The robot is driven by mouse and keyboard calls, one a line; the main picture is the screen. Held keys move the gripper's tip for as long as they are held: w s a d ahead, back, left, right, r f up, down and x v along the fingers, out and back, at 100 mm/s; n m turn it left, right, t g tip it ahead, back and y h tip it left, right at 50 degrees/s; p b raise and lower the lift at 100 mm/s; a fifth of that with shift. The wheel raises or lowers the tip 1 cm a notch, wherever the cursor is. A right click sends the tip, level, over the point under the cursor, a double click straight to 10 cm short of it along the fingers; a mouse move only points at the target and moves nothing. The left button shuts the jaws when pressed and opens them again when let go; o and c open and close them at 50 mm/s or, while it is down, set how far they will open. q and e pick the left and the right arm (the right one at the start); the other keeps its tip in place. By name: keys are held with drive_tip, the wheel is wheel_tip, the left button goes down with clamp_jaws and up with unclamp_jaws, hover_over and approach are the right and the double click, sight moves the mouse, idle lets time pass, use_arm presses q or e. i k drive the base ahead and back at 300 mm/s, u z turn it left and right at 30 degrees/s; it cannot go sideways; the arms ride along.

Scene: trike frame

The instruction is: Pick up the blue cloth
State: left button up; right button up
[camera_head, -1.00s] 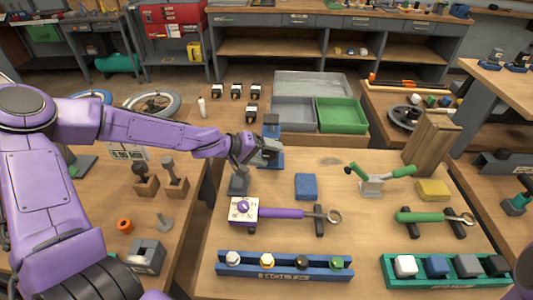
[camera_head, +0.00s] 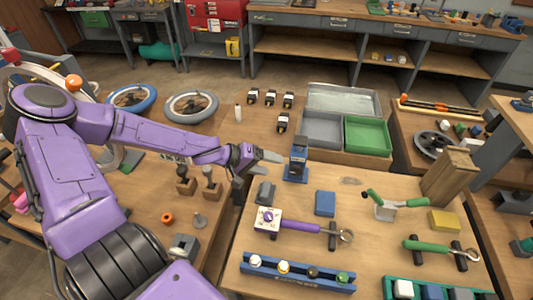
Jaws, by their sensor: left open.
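The blue cloth (camera_head: 325,203) is a small, folded, flat square pad. It lies on the wooden table right of the middle of the head view, with bare wood around it. My left gripper (camera_head: 268,158) is open and empty. It is above the table's left edge, left of a blue upright stand (camera_head: 297,162), and up and to the left of the cloth, well apart from it. My right gripper is not in view.
A grey block (camera_head: 265,192) and a purple-handled tool (camera_head: 300,226) lie left of and below the cloth. A blue rack (camera_head: 296,272) is nearer. A green-handled tool (camera_head: 392,203) and a yellow pad (camera_head: 445,221) are to the right. Grey and green bins (camera_head: 367,134) stand behind.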

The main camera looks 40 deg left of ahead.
sight(325, 202)
drive_tip(key=k, duration=1.5)
